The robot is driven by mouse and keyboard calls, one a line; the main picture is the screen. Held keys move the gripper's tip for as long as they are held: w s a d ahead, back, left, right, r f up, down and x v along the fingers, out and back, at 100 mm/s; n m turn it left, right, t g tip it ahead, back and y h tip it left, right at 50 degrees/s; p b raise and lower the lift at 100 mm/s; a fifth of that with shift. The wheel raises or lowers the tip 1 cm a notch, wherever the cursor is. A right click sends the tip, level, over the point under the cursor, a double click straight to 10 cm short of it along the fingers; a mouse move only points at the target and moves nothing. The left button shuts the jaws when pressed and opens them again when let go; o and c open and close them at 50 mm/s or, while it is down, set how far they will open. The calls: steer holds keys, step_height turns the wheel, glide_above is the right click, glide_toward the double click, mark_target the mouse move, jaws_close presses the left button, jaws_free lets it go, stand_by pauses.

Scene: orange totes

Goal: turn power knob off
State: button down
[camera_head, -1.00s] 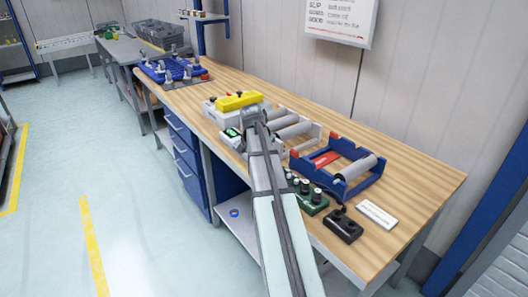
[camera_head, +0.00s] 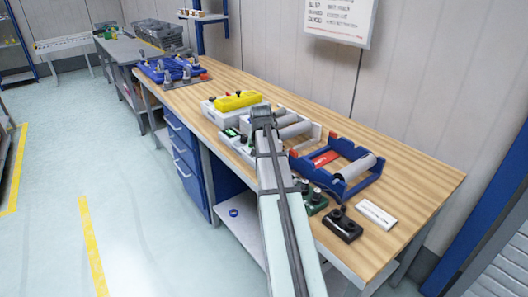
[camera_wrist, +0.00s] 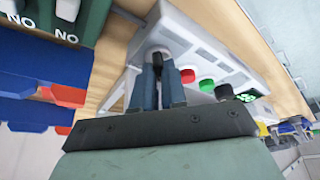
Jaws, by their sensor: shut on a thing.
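The power knob (camera_wrist: 158,57) is a black knob on the face of a light grey control box (camera_wrist: 215,50) in the wrist view. My gripper (camera_wrist: 157,74) has its two blue-grey fingers on either side of the knob, shut on it. In the head view the box (camera_head: 229,139) is partly behind my arm, and the knob and fingertips are hidden.
A blue cradle with a grey roller (camera_head: 340,172), a green box with knobs (camera_head: 314,202) and a black box (camera_head: 343,226) stand to the right on the wooden bench. A white unit with a yellow top (camera_head: 236,101) stands behind.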

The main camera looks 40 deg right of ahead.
steer(key=c, duration=1.2)
jaws_free()
steer(key=v, duration=1.3)
steer(key=shift+s+a+r, duration=0.15)
steer(key=shift+a+r, duration=0.05)
steer(key=shift+r, duration=0.1)
